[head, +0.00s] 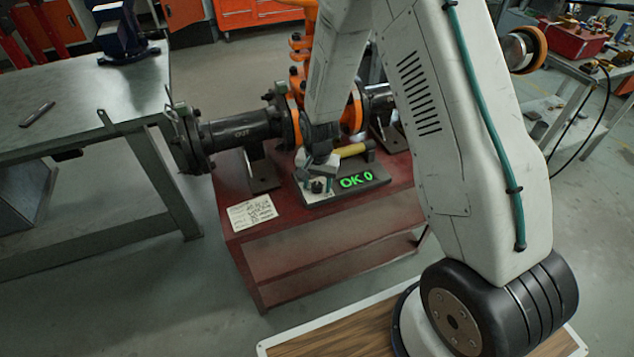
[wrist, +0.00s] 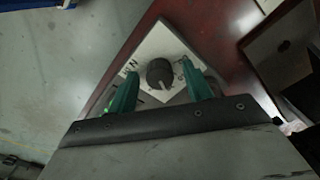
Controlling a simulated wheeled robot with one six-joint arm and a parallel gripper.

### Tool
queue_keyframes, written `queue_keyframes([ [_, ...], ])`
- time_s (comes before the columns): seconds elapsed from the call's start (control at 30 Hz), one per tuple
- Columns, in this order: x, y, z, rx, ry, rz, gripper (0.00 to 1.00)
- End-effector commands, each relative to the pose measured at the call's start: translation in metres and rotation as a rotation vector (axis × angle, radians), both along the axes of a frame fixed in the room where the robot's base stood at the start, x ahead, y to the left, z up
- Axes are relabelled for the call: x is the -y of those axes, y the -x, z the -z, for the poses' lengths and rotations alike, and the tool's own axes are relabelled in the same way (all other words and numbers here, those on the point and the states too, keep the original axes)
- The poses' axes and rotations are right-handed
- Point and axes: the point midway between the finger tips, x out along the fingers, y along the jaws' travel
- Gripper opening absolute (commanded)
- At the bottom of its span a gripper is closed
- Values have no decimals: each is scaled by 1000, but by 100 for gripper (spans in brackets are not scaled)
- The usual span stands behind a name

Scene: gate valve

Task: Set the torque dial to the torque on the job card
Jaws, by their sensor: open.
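The torque dial (wrist: 159,73) is a round black knob with a pale pointer line, set in a light plate (wrist: 150,45). It also shows small in the head view (head: 317,186). My gripper (wrist: 159,68) is open, its two teal fingers to either side of the knob in the wrist view; I cannot tell if they touch it.
A yellow-handled tool (head: 352,150) lies behind the display. A dark flanged pipe (head: 240,130) and orange valve parts (head: 296,128) stand behind on the red bench (head: 330,238). A grey steel table (head: 75,110) is at the left. Floor in front of it is clear.

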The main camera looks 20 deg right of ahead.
Motion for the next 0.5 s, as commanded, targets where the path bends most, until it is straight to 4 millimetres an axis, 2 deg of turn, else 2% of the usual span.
queue_keyframes([
  [0.17,0,0,0,0,0,0,50],
  [0.2,0,0,0,0,0,0,45],
  [0.33,0,0,0,0,0,0,9],
  [0.37,0,0,0,0,0,-1,6],
  [0.5,0,0,0,0,0,-2,6],
])
